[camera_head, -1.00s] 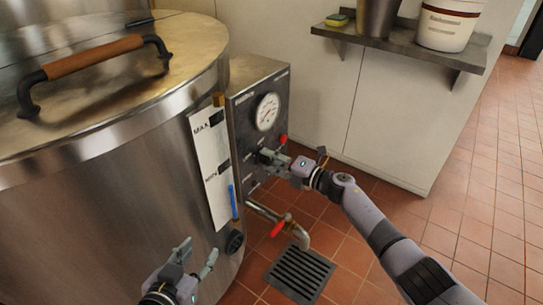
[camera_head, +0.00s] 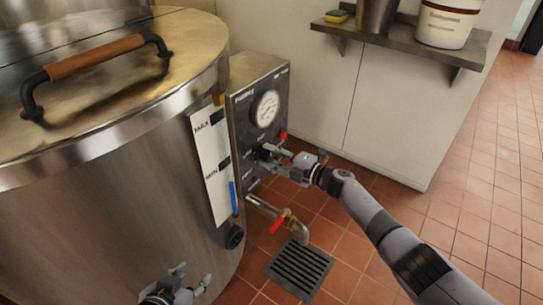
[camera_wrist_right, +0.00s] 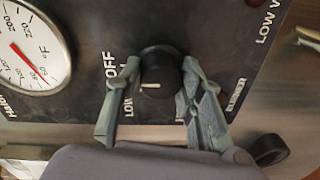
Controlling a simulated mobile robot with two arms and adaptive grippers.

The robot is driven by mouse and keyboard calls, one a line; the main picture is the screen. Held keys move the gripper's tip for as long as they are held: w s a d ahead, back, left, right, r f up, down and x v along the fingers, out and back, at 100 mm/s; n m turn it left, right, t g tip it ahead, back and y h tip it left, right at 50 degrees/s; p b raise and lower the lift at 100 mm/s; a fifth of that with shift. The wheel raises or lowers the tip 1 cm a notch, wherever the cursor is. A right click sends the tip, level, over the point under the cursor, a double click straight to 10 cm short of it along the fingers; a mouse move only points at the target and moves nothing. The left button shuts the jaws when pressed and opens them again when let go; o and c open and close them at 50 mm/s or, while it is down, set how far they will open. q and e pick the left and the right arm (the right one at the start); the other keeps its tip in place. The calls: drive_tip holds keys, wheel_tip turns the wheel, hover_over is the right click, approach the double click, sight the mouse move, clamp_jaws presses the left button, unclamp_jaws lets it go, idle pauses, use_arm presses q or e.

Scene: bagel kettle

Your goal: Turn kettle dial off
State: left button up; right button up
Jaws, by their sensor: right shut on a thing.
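The kettle dial (camera_wrist_right: 161,66) is a black round knob with a short white mark on the dark control panel. In the right wrist view, the mark lies nearly level in the picture. The word OFF is printed left of the dial, with another label below it. My right gripper (camera_wrist_right: 160,78) has one finger on each side of the dial and is shut on it. In the head view, my right gripper (camera_head: 266,151) is at the panel front and mostly hides the dial. My left gripper (camera_head: 190,281) is open and empty, low in front of the kettle (camera_head: 110,215).
The control box (camera_head: 245,112) carries a round gauge (camera_head: 266,108) and a red knob (camera_head: 283,135). A drain pipe with a red valve handle (camera_head: 277,225) sits below, above a floor grate (camera_head: 299,268). A shelf (camera_head: 400,42) holds buckets and a sponge.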

drive_tip(key=o, duration=1.2)
drive_tip(key=shift+d, duration=0.1)
drive_tip(key=v, duration=1.2)
